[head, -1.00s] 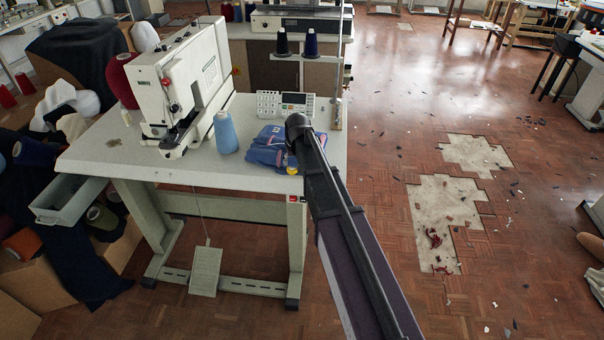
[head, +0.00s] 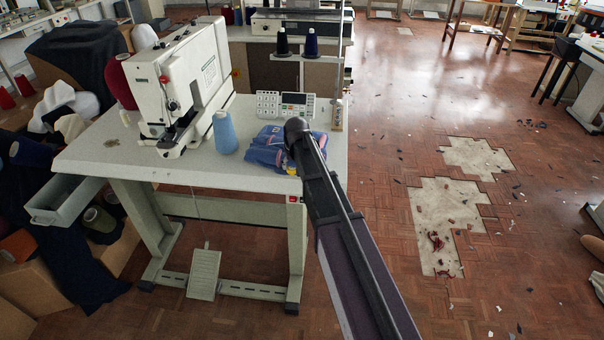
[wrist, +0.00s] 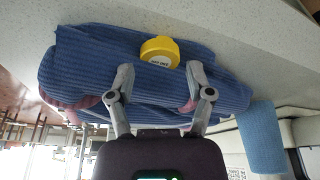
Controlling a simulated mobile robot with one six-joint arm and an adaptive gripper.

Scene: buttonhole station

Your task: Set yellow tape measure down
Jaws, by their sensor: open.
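The yellow tape measure (wrist: 160,52) shows in the wrist view as a round yellow body with a pale label, at the edge of a folded blue ribbed garment (wrist: 85,60). I cannot tell whether it rests on the cloth or on the tabletop beside it. My gripper (wrist: 159,68) is open, its two grey fingers apart on either side of the tape measure and just short of it. In the head view, a sliver of the tape measure (head: 291,170) shows beside my arm, near the table's front edge; my gripper is hidden there.
The pale sewing table (head: 110,155) carries a white buttonhole machine (head: 165,95), a light blue thread cone (head: 224,132) and a small control panel (head: 286,105). The garment (head: 266,148) lies at the right end. Bare tabletop shows left of the garment, before the cone.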

